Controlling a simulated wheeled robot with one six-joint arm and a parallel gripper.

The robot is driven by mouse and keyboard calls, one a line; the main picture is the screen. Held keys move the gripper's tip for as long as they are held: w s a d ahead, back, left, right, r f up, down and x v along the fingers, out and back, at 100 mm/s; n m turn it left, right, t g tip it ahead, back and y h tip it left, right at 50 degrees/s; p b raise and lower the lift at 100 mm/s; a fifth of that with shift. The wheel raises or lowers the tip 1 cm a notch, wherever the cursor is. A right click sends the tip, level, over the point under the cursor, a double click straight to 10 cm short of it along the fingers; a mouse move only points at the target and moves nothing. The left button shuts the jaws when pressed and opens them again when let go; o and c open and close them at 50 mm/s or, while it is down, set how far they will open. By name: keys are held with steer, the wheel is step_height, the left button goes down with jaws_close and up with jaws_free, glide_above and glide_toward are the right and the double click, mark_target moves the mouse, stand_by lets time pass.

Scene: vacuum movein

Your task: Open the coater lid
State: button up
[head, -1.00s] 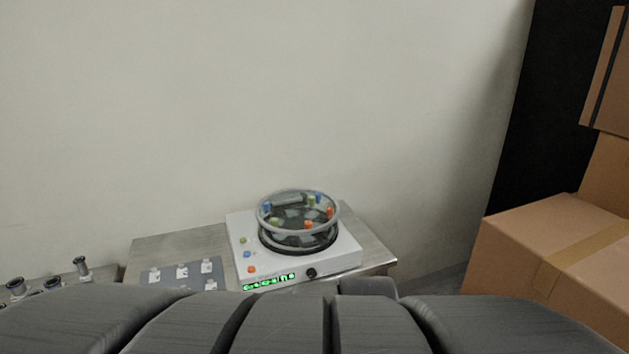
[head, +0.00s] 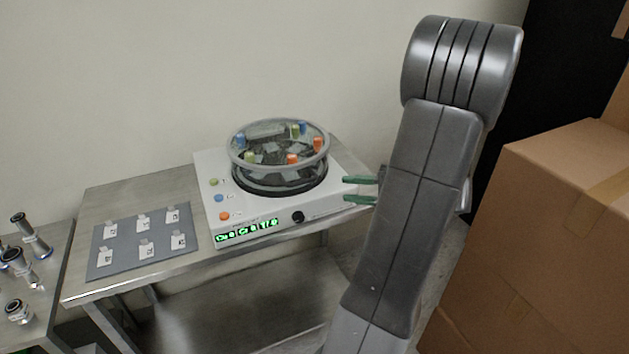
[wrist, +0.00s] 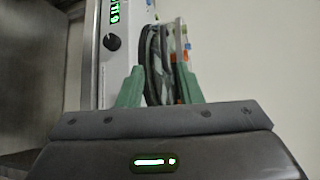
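The coater is a white box (head: 208,170) with a green display, coloured buttons and a black knob, standing on a metal table. Its round clear lid (head: 280,143) with coloured pegs sits down over the dark bowl. My gripper (head: 352,190) is at the coater's right side, its green fingers pointing left and spread apart. In the wrist view my gripper (wrist: 158,92) is open and empty, with the lid (wrist: 165,60) and bowl edge ahead, between the finger directions. I cannot tell whether a finger touches the coater.
A grey mat (head: 143,243) with several small labelled pieces lies left of the coater. Metal fittings (head: 30,240) stand on another table at far left. Cardboard boxes (head: 560,220) stand close on the right of my arm. A wall is behind.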

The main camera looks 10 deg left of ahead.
mark_target(300, 182)
steer(key=x, duration=0.9)
steer(key=p+x, duration=0.1)
steer(key=x, duration=0.3)
steer(key=shift+w+a+r, duration=0.15)
steer(key=shift+w+a, duration=0.2)
steer(key=shift+w, duration=0.05)
jaws_close()
